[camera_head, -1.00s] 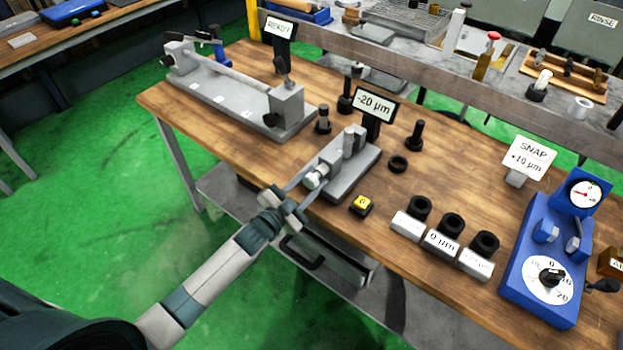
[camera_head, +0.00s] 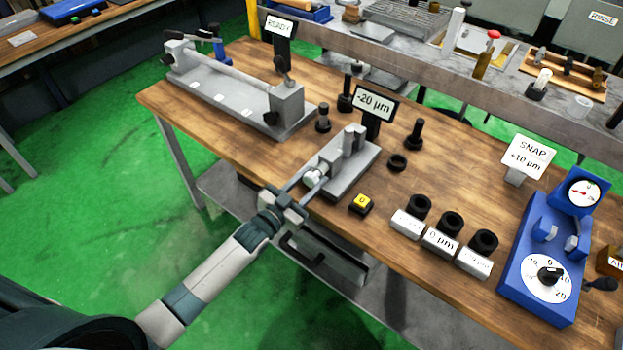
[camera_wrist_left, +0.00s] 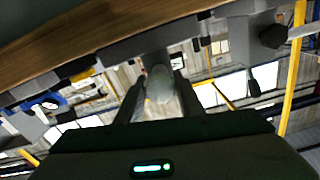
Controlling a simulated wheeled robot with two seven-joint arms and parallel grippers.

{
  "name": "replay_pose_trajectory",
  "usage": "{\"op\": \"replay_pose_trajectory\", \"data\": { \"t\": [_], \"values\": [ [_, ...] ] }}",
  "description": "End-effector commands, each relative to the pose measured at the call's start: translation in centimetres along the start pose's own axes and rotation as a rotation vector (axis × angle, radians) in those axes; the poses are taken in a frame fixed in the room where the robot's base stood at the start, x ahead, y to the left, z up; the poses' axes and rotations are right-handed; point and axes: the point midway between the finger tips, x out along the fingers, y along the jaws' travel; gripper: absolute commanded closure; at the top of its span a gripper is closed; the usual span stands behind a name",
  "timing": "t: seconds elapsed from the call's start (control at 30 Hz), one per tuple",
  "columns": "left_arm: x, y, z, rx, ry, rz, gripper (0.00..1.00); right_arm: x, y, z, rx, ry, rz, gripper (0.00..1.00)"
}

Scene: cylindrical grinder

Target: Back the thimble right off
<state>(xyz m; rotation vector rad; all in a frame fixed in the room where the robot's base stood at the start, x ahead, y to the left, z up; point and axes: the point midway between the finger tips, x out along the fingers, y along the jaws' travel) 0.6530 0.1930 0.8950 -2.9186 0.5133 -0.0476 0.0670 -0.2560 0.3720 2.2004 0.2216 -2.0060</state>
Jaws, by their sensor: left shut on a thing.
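The thimble (camera_head: 315,178) is a small light grey knob at the near left end of a grey bench gauge (camera_head: 352,172). The gauge's sign (camera_head: 375,104) reads -20 µm. My left gripper (camera_head: 312,187) reaches in from the front edge of the table and is shut on the thimble. In the left wrist view the thimble's rounded grey end (camera_wrist_left: 160,84) sits between the two dark fingers. The fingers hide its sides. My right gripper is not in view.
A yellow-topped button (camera_head: 361,203) marked 0 is right of the gauge. Black rings on white labelled blocks (camera_head: 441,242) and a blue dial gauge (camera_head: 540,265) stand further right. A long grey fixture (camera_head: 225,95) is at the back left. Dark pegs stand behind the gauge.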

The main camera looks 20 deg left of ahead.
Motion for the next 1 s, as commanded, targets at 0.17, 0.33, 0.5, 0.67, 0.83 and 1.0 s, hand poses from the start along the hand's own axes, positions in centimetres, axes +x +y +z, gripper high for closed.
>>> {"op": "replay_pose_trajectory", "data": {
  "t": [0.17,0.33,0.5,0.67,0.83,1.0],
  "values": [
    [-0.1,0.0,0.2,-0.002,-0.004,0.000,0.47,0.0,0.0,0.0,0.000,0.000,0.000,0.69],
    [0.0,0.0,0.1,-0.001,-0.002,0.000,0.47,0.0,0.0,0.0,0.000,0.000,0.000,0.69],
    [-0.1,0.0,0.1,0.000,-0.001,0.000,0.47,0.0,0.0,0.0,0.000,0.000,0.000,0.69],
    [-0.7,0.0,0.2,0.000,-0.002,0.000,0.47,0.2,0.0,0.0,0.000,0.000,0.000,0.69],
    [-2.4,0.1,0.3,0.000,-0.002,0.001,0.47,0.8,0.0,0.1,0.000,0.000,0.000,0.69],
    [-5.2,0.1,0.4,0.001,-0.002,0.001,0.47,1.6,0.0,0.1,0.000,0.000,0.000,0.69]
  ]
}}
